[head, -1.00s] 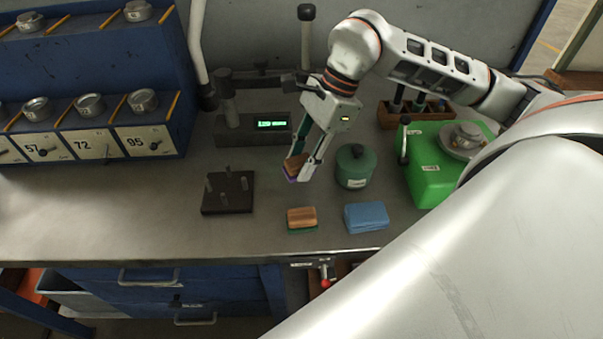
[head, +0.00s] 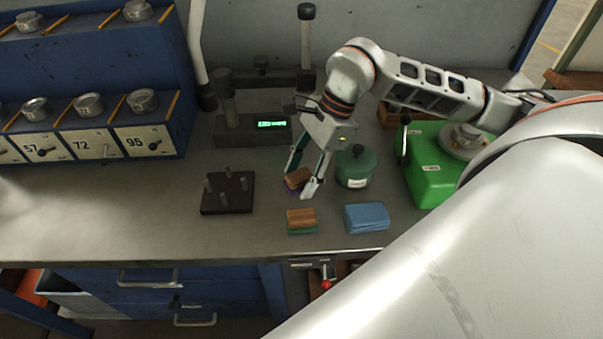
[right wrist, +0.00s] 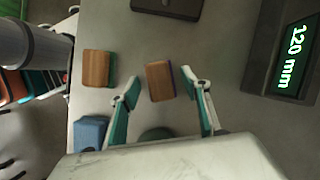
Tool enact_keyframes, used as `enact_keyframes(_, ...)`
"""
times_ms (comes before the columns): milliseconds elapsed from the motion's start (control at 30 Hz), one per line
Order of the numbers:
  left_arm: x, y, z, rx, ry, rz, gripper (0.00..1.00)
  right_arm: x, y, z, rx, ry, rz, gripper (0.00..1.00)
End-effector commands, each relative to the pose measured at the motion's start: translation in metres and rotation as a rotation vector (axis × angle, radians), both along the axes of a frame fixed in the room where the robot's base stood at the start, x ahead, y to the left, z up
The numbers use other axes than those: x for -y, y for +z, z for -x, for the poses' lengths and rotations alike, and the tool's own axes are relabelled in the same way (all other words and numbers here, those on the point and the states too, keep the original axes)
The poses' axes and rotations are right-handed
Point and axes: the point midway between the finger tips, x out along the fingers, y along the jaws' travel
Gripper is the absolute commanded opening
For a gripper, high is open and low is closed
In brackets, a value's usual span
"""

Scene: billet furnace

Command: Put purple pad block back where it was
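The purple pad block (head: 297,180) has a brown wooden top and a purple pad beneath. It sits on the bench, between the black pegged base and the green round pot. My right gripper (head: 301,188) is above it with fingers spread apart. In the right wrist view the block (right wrist: 160,81) lies between the open fingertips (right wrist: 160,92), with a gap visible on each side. A second wooden block with a green pad (head: 301,217) lies nearer the bench's front edge. My left gripper is not in view.
A black pegged base (head: 228,193) stands left of the block. The green pot (head: 356,167) is close on the right, and blue folded cloths (head: 366,217) lie in front of it. A gauge with a lit display (head: 271,124) stands behind. Bare bench lies at left.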

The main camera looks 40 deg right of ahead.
Motion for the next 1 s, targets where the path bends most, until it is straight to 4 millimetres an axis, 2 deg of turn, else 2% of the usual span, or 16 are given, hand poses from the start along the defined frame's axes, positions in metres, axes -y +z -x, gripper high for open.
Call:
enact_keyframes(233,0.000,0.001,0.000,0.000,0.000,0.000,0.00,0.000,0.001,0.000,0.000,0.000,0.000,0.47)
enact_keyframes(367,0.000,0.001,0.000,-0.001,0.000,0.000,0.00,0.003,0.009,0.000,0.002,-0.001,0.001,0.47)
enact_keyframes(467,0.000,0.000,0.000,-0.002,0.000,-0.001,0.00,0.009,0.023,0.001,0.004,-0.002,0.002,0.47)
enact_keyframes(800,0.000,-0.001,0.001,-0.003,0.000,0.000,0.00,0.036,0.087,0.006,0.004,-0.002,0.002,0.47)
enact_keyframes(1000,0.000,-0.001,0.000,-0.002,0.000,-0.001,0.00,0.044,0.108,0.008,0.001,-0.002,0.000,0.47)
